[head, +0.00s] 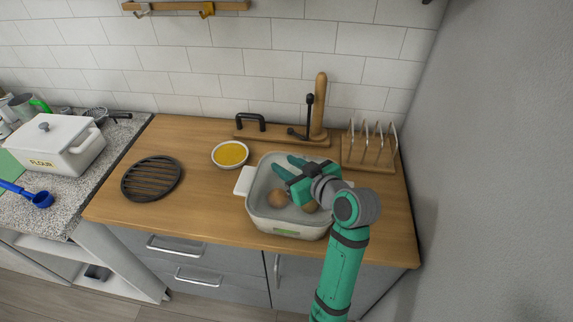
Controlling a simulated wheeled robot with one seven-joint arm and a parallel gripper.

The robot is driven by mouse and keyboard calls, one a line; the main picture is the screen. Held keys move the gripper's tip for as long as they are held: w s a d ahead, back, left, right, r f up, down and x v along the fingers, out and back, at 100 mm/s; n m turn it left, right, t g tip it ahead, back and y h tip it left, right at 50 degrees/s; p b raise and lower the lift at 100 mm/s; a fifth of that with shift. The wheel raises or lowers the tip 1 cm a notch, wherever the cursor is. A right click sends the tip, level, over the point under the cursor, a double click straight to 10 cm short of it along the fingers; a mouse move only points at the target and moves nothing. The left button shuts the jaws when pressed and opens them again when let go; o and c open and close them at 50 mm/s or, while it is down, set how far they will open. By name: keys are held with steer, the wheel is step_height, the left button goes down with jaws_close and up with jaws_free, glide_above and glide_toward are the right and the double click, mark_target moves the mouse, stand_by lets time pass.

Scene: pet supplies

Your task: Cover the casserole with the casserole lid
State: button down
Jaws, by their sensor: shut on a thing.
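The casserole (284,228) is a pale dish with white side handles and a green label on its front, standing on the wooden counter. Brown round things (277,198) lie in it. My gripper (284,163) is over the casserole, its teal fingers pointing to the back left. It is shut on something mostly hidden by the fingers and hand. This appears to be the casserole lid, seemingly see-through; its outline is not clear. I cannot tell whether it touches the rim. No other loose lid shows. My arm hides the casserole's right side.
A bowl of yellow contents (230,153) and a black round trivet (151,179) are to the left. A wooden stand (320,105) and a toast rack (370,152) are behind. A white flour box (62,145) stands on the speckled counter (62,203). A wall bounds the right.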

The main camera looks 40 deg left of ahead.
steer(key=c, duration=1.3)
jaws_free()
steer(key=shift+o, duration=0.5)
steer(key=shift+d, duration=0.1)
steer(key=v, duration=1)
steer(key=shift+s+d+r, duration=0.1)
steer(key=shift+s+d, duration=0.05)
steer(key=shift+d, duration=0.1)
